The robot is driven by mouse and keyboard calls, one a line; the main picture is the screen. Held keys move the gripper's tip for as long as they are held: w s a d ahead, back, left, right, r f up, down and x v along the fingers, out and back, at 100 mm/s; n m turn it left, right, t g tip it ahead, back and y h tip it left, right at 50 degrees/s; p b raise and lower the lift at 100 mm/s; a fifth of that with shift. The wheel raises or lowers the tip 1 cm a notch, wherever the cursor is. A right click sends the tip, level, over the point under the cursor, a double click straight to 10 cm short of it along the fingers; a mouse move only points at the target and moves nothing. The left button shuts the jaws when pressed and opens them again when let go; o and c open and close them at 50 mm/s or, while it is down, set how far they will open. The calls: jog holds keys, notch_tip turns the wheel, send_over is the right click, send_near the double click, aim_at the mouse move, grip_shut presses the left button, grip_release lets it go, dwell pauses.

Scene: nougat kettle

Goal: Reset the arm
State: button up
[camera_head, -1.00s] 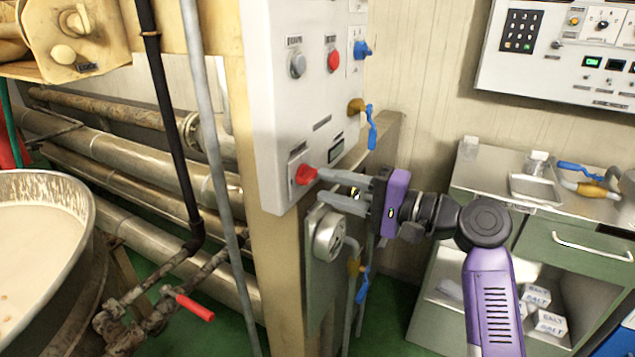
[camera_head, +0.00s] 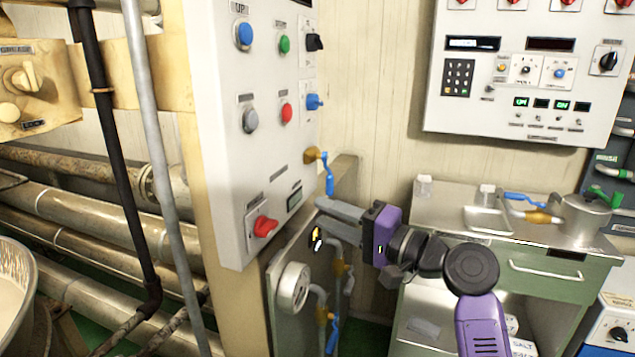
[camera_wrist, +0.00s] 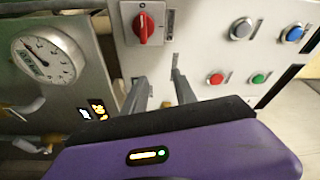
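My gripper (camera_head: 326,212) has a purple body and grey fingers, and it is beside the lower right edge of the white control panel (camera_head: 215,130). In the wrist view the two fingers (camera_wrist: 160,90) stand apart with nothing between them, so it is open and empty. The red rotary knob (camera_head: 264,227) low on the panel is left of the fingertips and apart from them. In the wrist view the red knob (camera_wrist: 144,29) is ahead, a little left of the fingers.
A round gauge (camera_head: 294,287) and blue-handled valves are below and beside my gripper. A steel-topped cabinet (camera_head: 455,210) is to the right, under a second wall panel (camera_head: 520,85). A vat (camera_head: 15,290) and pipes are at the left.

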jog(key=s+d+f+m+t+h+p, duration=0.1)
jog(key=s+d+f+m+t+h, duration=0.1)
jog(key=d+f+t+h, duration=0.6)
jog(key=s+d+f+h+p, duration=0.2)
jog(key=s+d+f+h, duration=0.4)
jog(key=s, duration=0.5)
jog(key=s+d+n+g+p, duration=0.2)
jog(key=s+n+p, duration=0.1)
jog(key=s, duration=1.6)
jog(key=s+d+n+g+h+p, duration=0.1)
jog(key=s+d+n+p, duration=0.1)
jog(key=s, duration=1.7)
jog(key=shift+s+n+g+p, duration=0.3)
jog(key=shift+n+g+p, duration=0.1)
jog(key=shift+n+p, duration=0.25)
jog(key=shift+a+f, duration=0.1)
jog(key=shift+a, duration=0.05)
